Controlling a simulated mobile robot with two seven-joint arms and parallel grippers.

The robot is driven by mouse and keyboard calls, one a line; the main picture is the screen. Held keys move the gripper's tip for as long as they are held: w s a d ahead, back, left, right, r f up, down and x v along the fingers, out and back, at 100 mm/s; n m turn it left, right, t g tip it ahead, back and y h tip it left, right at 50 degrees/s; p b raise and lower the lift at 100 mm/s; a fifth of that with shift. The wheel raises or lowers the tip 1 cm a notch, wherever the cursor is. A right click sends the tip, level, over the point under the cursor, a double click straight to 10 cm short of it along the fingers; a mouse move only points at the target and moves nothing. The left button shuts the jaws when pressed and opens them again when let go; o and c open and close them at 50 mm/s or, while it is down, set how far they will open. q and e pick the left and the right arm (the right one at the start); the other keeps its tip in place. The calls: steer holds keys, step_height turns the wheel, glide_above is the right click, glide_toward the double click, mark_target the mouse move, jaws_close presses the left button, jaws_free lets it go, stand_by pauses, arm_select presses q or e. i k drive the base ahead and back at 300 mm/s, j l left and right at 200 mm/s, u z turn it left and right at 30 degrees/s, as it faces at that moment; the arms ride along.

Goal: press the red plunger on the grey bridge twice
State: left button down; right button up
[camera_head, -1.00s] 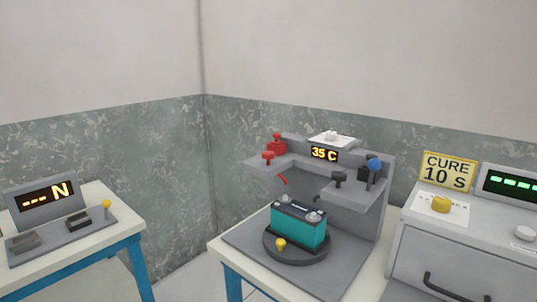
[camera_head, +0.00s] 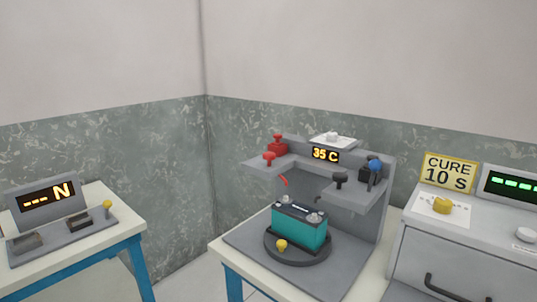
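The grey bridge (camera_head: 300,150) stands on the middle table, with a shelf at each side and a display reading "35 C". The red plunger (camera_head: 269,158) stands on its left shelf, in front of a red block (camera_head: 278,143). A short red nozzle (camera_head: 284,181) shows under that shelf. A teal battery (camera_head: 298,229) with a dark top sits on a round dark turntable (camera_head: 308,256) below the bridge. A dark plunger (camera_head: 340,179) and a blue-knobbed lever (camera_head: 375,165) are on the right shelf. Neither of my grippers is in view.
A left table (camera_head: 120,232) carries a console (camera_head: 60,206) with a display and a small yellow-topped lever. At right a grey cabinet (camera_head: 450,262) has a yellow knob (camera_head: 442,206) and a "CURE 10 S" sign (camera_head: 450,171). A gap separates the left and middle tables.

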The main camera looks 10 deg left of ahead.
mark_target(268, 156)
steer(key=i+j+z, duration=0.2)
steer(key=z, duration=0.2)
steer(key=i+j+z, duration=0.15)
steer(key=j+z, duration=0.2)
steer(key=j, duration=0.15)
